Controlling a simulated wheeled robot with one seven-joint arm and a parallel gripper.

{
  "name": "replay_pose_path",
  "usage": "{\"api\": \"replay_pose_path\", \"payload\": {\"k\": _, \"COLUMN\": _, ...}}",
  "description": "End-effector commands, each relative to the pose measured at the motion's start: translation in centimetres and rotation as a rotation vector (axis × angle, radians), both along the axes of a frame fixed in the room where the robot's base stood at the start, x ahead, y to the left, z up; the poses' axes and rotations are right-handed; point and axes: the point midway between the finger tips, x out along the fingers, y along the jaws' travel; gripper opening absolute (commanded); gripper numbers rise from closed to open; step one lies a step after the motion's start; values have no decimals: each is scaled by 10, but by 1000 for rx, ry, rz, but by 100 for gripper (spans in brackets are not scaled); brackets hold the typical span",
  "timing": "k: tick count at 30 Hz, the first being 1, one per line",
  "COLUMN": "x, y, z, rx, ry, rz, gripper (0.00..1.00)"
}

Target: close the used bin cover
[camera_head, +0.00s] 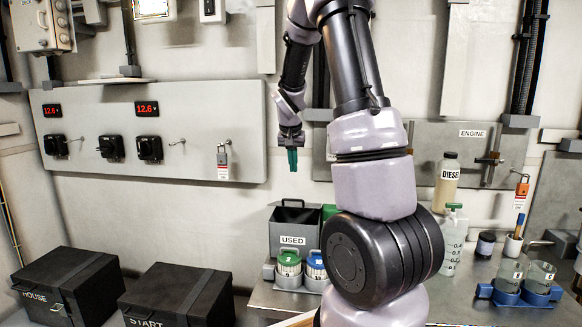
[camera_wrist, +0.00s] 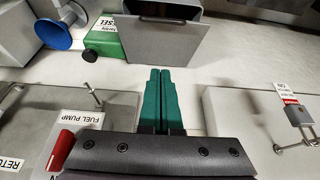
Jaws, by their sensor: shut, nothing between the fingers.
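The grey used bin (camera_head: 283,243) stands on the bench below my gripper, with a "USED" label on its front. Its dark inside shows from above, so it is open. A grey plate that looks like its cover (camera_head: 293,203) shows at the bin's back edge. In the wrist view a tilted grey panel (camera_wrist: 160,42), seemingly this cover, lies beyond the fingertips beside the bin's dark opening. My gripper (camera_head: 292,168) points down above the bin, apart from it. Its green fingers (camera_wrist: 160,70) are shut together and empty.
Green- and blue-lidded jars (camera_head: 289,263) stand in front of the bin. A green container (camera_wrist: 128,35) is beside it. Bottles (camera_head: 447,183) and a blue holder with cups (camera_head: 512,296) are at right. Wall panels (camera_head: 200,130) stand behind. Black boxes (camera_head: 70,285) are at lower left.

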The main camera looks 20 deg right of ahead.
Motion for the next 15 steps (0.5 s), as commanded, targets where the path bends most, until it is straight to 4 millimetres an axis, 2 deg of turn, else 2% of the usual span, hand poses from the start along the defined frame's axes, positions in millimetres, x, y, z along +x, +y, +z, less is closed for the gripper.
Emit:
{"api": "replay_pose_path", "payload": {"k": 3, "x": 8, "y": -6, "z": -27, "rx": 1, "ry": 5, "rz": -2, "gripper": 0}}
{"api": "replay_pose_path", "payload": {"k": 9, "x": 20, "y": -14, "z": -65, "rx": 1, "ry": 4, "rz": -2, "gripper": 0}}
{"api": "replay_pose_path", "payload": {"k": 15, "x": 1, "y": 0, "z": -80, "rx": 0, "ry": 1, "rz": 2, "gripper": 0}}
